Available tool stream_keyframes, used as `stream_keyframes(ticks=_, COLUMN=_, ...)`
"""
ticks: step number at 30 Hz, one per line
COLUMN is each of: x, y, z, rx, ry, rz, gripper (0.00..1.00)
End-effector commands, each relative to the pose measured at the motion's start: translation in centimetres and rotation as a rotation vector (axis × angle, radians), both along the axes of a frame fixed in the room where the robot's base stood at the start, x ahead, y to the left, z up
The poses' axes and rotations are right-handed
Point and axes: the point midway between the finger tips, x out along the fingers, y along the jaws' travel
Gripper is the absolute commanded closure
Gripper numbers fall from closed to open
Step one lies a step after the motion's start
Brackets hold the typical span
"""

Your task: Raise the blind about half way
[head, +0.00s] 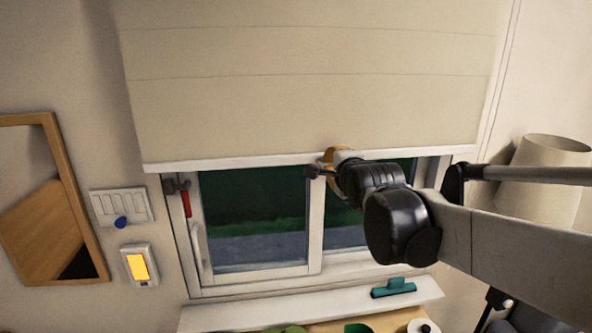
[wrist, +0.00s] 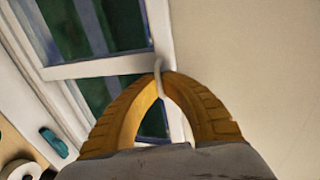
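The cream blind (head: 310,105) hangs over the upper part of the window (head: 255,225), and the lower panes are uncovered. Its white bottom rail (head: 235,162) runs across the window. It also shows in the wrist view, with the cream cloth (wrist: 245,60) on the right. My gripper (head: 328,158) is at the middle of the rail. In the wrist view its yellow fingers (wrist: 163,78) close around a thin, pale, curved pull (wrist: 158,69) at the rail's edge. The exact contact is small and partly hidden by the fingers.
A teal squeegee (head: 394,288) lies on the white sill (head: 300,306). A red-handled item (head: 186,203) hangs at the window's left frame. Switches (head: 122,207) and a wood-framed mirror (head: 52,200) are on the left wall. A pale lampshade (head: 545,180) stands right, behind my arm.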

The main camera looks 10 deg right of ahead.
Motion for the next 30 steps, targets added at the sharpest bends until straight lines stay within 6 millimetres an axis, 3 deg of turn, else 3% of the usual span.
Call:
stream_keyframes(ticks=1, x=0.0, y=0.0, z=1.0, rx=0.0, ry=0.0, rz=0.0, gripper=1.0)
stream_keyframes(ticks=6, x=0.0, y=0.0, z=1.9, rx=0.0, ry=0.0, rz=0.0, gripper=1.0)
stream_keyframes(ticks=18, x=0.0, y=0.0, z=1.9, rx=0.0, ry=0.0, rz=0.0, gripper=1.0)
stream_keyframes(ticks=20, x=0.0, y=0.0, z=1.9, rx=0.0, ry=0.001, rz=0.0, gripper=0.84)
stream_keyframes(ticks=30, x=-0.2, y=0.0, z=2.0, rx=0.0, ry=0.0, rz=0.0, gripper=0.84)
